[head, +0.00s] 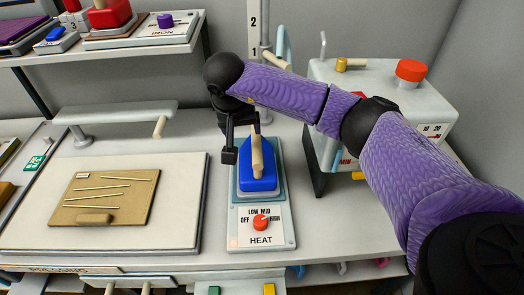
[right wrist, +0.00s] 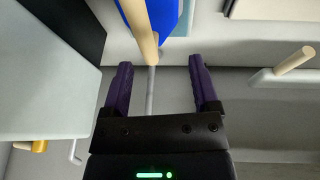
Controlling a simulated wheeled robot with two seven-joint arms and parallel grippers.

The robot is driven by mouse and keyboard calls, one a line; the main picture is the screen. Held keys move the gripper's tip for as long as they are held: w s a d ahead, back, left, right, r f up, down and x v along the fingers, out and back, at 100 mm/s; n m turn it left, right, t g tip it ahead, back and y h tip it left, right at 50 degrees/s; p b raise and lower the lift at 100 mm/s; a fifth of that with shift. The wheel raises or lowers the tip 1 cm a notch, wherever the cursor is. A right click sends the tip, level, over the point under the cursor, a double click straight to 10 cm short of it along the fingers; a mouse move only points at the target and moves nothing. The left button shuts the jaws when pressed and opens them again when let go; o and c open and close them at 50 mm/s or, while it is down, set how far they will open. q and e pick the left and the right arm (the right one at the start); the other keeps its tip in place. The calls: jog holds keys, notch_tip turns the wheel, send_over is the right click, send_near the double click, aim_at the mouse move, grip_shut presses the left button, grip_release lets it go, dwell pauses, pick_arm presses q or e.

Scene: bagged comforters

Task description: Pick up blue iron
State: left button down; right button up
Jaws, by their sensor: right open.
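The blue iron (head: 258,184) has a pale wooden handle (head: 257,158) on top. It rests on a teal plate behind the white heat-control panel (head: 262,226) with a red knob. My right gripper (head: 240,142) is over the back of the iron, beside the handle's upper end. In the right wrist view the gripper (right wrist: 160,72) is open and nothing is held between its purple fingers. The iron also shows there at the top (right wrist: 168,12), with its handle (right wrist: 138,28) just beyond the fingertips. My left gripper is not in view.
A pressing board (head: 180,200) with a brown sheet lies left of the iron. A white machine (head: 375,85) with a red knob stands at the right. A shelf (head: 130,38) holds other irons at the upper left. Grey walls close the back.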

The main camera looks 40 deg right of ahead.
aim_at(255, 138)
jog(key=shift+h, duration=0.5)
jog(key=b+x, duration=0.1)
jog(key=x, duration=0.2)
jog(key=d+b+x, duration=0.1)
jog(key=x, duration=0.2)
jog(key=b+x, duration=0.1)
jog(key=x, duration=0.2)
jog(key=shift+s+d+r, duration=0.1)
jog(key=shift+d+r, duration=0.05)
jog(key=shift+d, duration=0.15)
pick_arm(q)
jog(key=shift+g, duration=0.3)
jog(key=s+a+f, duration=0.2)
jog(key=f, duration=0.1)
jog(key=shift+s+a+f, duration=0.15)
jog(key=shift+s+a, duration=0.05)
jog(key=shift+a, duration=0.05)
pick_arm(e)
jog(key=c, duration=0.9)
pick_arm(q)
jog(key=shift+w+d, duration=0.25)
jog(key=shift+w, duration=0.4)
pick_arm(e)
grip_shut()
